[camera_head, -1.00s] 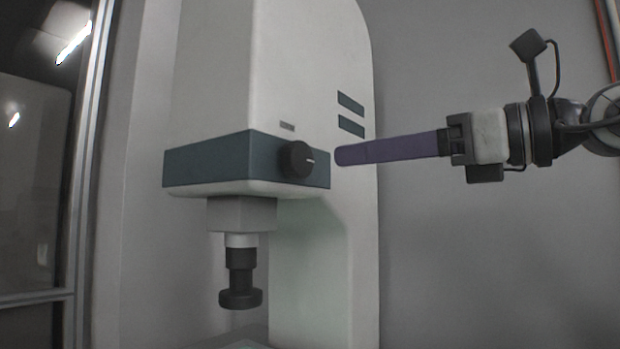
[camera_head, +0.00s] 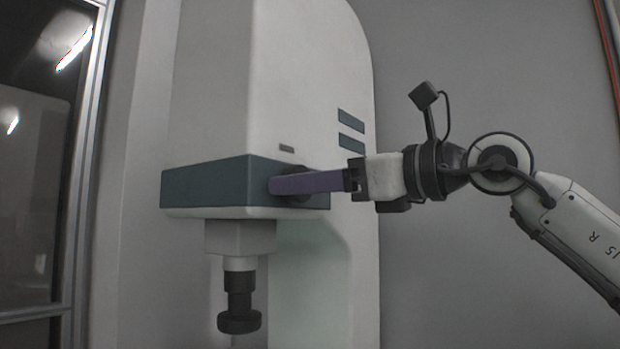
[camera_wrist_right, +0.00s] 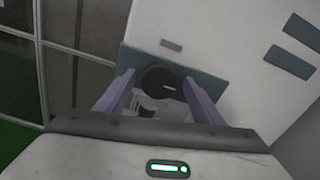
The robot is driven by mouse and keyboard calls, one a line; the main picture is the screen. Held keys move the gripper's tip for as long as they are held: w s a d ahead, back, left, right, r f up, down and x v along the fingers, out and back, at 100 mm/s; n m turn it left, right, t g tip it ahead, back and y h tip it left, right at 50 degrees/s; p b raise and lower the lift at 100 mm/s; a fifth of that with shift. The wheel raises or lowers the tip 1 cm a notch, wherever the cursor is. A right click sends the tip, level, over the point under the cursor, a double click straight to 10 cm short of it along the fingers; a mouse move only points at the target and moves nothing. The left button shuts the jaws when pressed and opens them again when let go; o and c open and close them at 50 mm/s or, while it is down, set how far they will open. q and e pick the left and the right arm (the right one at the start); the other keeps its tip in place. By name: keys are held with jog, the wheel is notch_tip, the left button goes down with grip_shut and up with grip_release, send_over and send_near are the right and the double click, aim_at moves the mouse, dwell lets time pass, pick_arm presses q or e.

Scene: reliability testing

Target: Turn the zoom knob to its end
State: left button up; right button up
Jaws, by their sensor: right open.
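The zoom knob (camera_wrist_right: 161,82) is a black round dial with a white mark on the teal band of a tall white machine (camera_head: 300,90). In the head view the knob (camera_head: 297,169) is mostly hidden behind the purple fingers of my right gripper (camera_head: 275,185). In the right wrist view my right gripper (camera_wrist_right: 158,82) is open, one purple finger on each side of the knob. A gap shows between the fingers and the knob there. Whether the fingertips reach past the knob's face is hard to tell. My left gripper is not in view.
A dark lens column (camera_head: 239,300) hangs below the machine's head. A glass door with a metal frame (camera_head: 85,150) stands at the left. The plain grey wall (camera_head: 480,70) right of the machine is clear.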

jog(key=c, duration=1.1)
jog(key=shift+o, duration=0.3)
